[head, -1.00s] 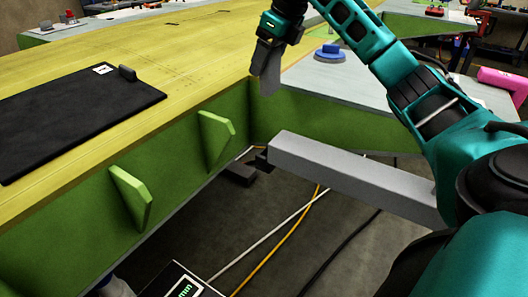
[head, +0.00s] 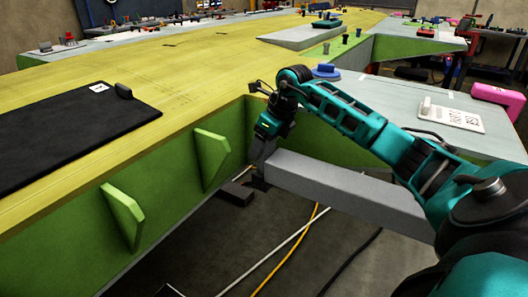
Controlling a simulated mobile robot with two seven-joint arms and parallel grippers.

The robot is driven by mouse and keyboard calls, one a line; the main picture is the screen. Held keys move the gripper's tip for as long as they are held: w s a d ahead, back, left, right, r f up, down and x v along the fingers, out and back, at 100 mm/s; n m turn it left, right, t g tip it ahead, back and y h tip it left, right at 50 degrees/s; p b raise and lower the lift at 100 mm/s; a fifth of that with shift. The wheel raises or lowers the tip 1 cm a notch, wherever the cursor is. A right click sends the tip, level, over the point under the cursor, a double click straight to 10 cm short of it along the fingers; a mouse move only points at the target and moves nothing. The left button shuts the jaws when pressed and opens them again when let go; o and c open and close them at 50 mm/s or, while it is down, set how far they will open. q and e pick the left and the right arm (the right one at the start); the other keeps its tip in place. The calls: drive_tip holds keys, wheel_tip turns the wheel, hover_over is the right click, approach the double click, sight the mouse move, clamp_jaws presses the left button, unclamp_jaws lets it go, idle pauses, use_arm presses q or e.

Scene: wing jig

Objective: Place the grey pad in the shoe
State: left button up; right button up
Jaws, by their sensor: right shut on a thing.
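My right gripper (head: 268,138) is shut on the grey pad (head: 260,156), a flat grey piece that hangs below the jaws. A small dark fitting, which looks like the shoe (head: 258,182), shows below the pad at the beam's end. The pad's lower edge is partly hidden, and I cannot tell whether it is inside the shoe or just above it. My left gripper is not in view.
The yellow wing surface (head: 200,80) with green ribs (head: 212,158) fills the left and middle. A black mat (head: 60,135) lies on it. A blue round object (head: 325,71) and a white plate (head: 452,114) are on the grey surface behind my right arm. Cables cross the floor.

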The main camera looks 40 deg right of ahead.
drive_tip(key=shift+f, duration=1.15)
drive_tip(key=shift+f, duration=0.2)
drive_tip(key=o, duration=1.1)
drive_tip(key=shift+c, duration=0.2)
drive_tip(key=v, duration=1.2)
drive_tip(key=shift+r, duration=0.25)
